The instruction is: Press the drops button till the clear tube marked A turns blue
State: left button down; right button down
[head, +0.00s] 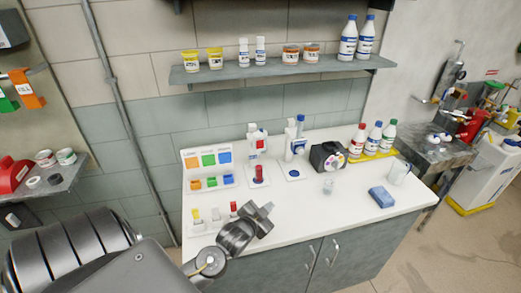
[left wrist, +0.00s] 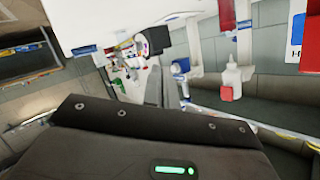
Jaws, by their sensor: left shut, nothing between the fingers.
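My left gripper (head: 262,217) is shut and empty over the front of the white counter, right of a small rack. It also shows in the left wrist view (left wrist: 174,88). The rack (head: 211,224) holds small vials with yellow, white and red tops. Behind it stand two white dispensers. The left dispenser (head: 252,142) has a red-filled tube (head: 259,173) on its base; the right one (head: 291,133) has a blue disc (head: 293,173) on its base. I cannot make out an A mark, a clear tube or which part is the drops button. My right gripper is not seen.
A colour card (head: 209,159) with orange, green and blue squares stands at the counter's left. A black device (head: 327,157), a glass jar (head: 328,186), a blue sponge (head: 381,197) and several bottles on a yellow tray (head: 381,153) are to the right. The middle front is clear.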

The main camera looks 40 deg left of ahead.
aim_at(260, 144)
pick_arm(q)
jog(key=w+a+r+t, duration=0.2)
jog(key=r, duration=0.3)
jog(key=w+a+r+m+t+y, duration=0.1)
jog(key=w+a+r+t, duration=0.2)
jog(key=r, duration=0.3)
jog(key=shift+a, duration=0.15)
jog(key=shift+w+f, duration=0.1)
jog(key=shift+w, duration=0.05)
jog(key=w+a+b, duration=0.3)
jog(key=w+a, duration=0.2)
jog(key=a, duration=0.2)
jog(key=shift+a, duration=0.15)
dwell(1.7)
jog(key=shift+w+a, duration=0.25)
jog(key=shift+a, duration=0.05)
